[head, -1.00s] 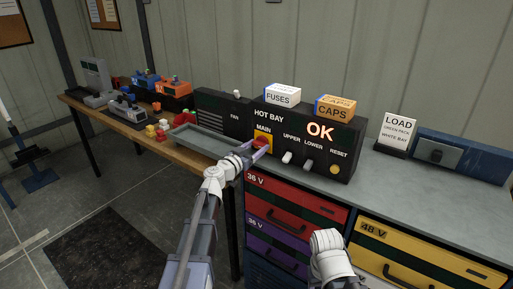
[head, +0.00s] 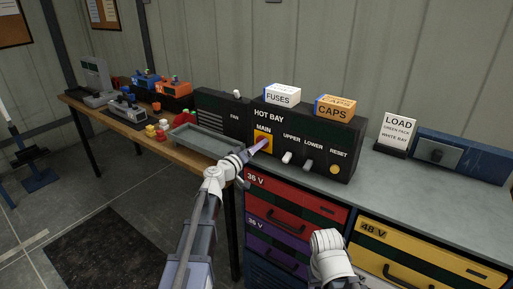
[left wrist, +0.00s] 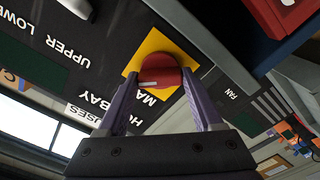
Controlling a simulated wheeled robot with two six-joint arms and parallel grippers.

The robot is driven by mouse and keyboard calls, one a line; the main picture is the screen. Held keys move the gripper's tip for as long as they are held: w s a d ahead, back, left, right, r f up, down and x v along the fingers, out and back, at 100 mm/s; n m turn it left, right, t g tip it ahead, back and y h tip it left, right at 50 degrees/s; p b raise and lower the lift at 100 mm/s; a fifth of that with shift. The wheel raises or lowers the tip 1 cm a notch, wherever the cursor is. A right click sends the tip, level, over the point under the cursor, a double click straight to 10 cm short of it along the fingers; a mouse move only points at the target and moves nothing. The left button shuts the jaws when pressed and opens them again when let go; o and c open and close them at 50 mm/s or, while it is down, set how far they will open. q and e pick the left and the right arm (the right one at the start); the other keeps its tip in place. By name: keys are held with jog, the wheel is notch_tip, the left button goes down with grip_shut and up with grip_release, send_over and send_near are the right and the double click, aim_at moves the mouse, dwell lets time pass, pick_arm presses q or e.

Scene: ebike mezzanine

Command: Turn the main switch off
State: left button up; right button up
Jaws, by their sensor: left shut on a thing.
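The main switch is a red round knob (left wrist: 165,72) on a yellow plate (head: 264,135), under the word MAIN on the black HOT BAY panel (head: 228,105). My left gripper (head: 258,147) reaches it from the front. In the left wrist view its two purple fingers (left wrist: 160,80) are shut on the knob, one on each side. A short pale mark shows on the knob's face. The panel's display area above UPPER and LOWER is dark. My right arm shows at the lower right of the head view, but its gripper does not show.
The UPPER lever (head: 287,157), LOWER lever (head: 308,165) and yellow RESET button (head: 334,169) sit right of the knob. FUSES (head: 282,95) and CAPS (head: 335,106) boxes stand on the panel. A grey tray (head: 205,142) lies to the left. The grey worktop at right is mostly clear.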

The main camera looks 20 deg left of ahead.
pick_arm(q)
jog(key=n, duration=0.4)
jog(key=shift+n, duration=0.3)
jog(key=n, duration=0.4)
jog(key=shift+n, duration=0.3)
jog(key=o, duration=1.4)
jog(key=shift+c, duration=0.2)
jog(key=v, duration=0.8)
